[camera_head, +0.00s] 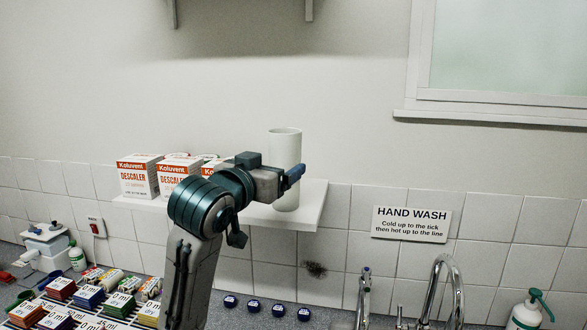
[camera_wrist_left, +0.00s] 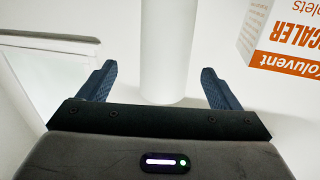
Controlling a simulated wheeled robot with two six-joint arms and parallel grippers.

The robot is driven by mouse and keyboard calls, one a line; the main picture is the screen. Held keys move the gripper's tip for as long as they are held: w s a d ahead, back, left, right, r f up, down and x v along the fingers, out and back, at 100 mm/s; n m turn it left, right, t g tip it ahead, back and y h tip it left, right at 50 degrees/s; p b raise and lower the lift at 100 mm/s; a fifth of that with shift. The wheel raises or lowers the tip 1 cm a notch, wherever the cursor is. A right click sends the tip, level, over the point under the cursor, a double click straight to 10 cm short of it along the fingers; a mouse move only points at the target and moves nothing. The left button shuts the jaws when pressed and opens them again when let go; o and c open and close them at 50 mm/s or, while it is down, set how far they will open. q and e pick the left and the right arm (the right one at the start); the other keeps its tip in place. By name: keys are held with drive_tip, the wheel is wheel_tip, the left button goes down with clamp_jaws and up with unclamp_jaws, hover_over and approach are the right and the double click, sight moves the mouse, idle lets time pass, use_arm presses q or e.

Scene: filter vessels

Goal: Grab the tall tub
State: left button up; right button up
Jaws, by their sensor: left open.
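The tall tub (camera_head: 284,148) is a plain white cylinder standing upright near the right end of a white wall shelf (camera_head: 308,207). My left gripper (camera_head: 293,176) is open at about the tub's mid-height and covers part of it in the head view. In the left wrist view the tub (camera_wrist_left: 168,45) shows between the two spread dark blue fingers of my left gripper (camera_wrist_left: 160,80), with a gap on each side. I cannot tell how deep the tub lies between the fingers. My right gripper is not in view.
Descaler boxes (camera_head: 138,177) stand on the shelf left of the tub; one box (camera_wrist_left: 285,40) shows close by in the left wrist view.

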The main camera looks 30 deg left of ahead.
sight(281, 159)
use_arm(q)
drive_tip(key=w, duration=0.1)
drive_tip(key=w+p, duration=0.1)
drive_tip(key=shift+w+r, duration=0.3)
drive_tip(key=shift+r, duration=0.05)
drive_tip(key=shift+w+p, duration=0.25)
drive_tip(key=shift+p, duration=0.05)
drive_tip(key=shift+w, duration=0.3)
drive_tip(key=w+p, duration=0.2)
drive_tip(key=w+a+p, duration=0.1)
drive_tip(key=w, duration=0.1)
drive_tip(key=shift+w+f+p, duration=0.1)
drive_tip(key=shift+w+p, duration=0.15)
drive_tip(key=shift+p, duration=0.1)
drive_tip(key=shift+w, duration=0.2)
drive_tip(key=shift+w+d+f, duration=0.1)
drive_tip(key=shift+f, duration=0.05)
drive_tip(key=c, duration=1.1)
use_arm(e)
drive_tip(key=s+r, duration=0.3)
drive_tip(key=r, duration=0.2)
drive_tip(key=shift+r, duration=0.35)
